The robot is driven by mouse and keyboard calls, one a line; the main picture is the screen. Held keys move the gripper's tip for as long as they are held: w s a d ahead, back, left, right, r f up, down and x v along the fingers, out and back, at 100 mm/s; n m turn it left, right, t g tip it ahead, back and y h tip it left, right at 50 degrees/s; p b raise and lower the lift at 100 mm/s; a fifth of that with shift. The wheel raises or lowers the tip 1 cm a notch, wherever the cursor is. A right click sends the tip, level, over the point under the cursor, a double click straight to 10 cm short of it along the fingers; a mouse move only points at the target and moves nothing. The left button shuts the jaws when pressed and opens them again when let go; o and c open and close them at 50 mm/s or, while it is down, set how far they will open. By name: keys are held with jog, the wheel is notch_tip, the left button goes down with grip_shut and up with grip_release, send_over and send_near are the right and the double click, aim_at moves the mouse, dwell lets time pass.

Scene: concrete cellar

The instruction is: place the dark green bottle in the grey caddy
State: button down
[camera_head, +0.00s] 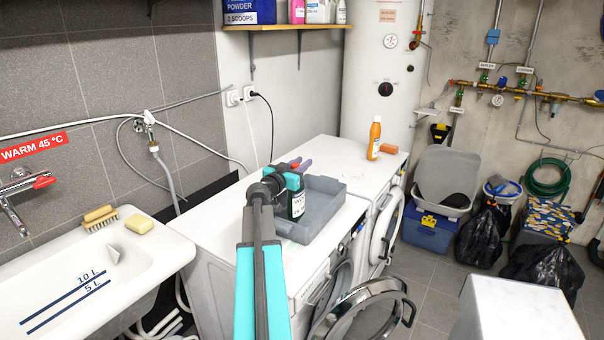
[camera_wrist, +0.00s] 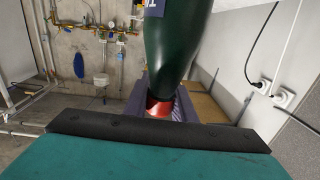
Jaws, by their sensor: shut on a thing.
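The dark green bottle (camera_head: 297,203) is upright, with a red cap and a pale label, and shows at the left part of the grey caddy. My gripper (camera_head: 300,166) is shut on the bottle at its top, around the red cap. In the wrist view the bottle (camera_wrist: 180,45) runs away from the fingers, with its red cap (camera_wrist: 160,107) between them. The grey caddy (camera_head: 328,186) is a low open tray on the white machine top. My arm hides part of its left side. I cannot tell whether the bottle touches the caddy floor.
A shelf (camera_head: 285,27) with containers hangs above. Washer doors (camera_head: 366,312) stand open in front. A sink (camera_head: 110,250) is at left.

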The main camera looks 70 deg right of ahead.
jog(key=shift+f+p, duration=0.4)
jog(key=shift+f, duration=1.4)
jog(key=c, duration=1.5)
grip_release()
jog(key=shift+r, duration=0.2)
jog(key=shift+b+v, duration=1.85)
jog(key=shift+v, duration=4.25)
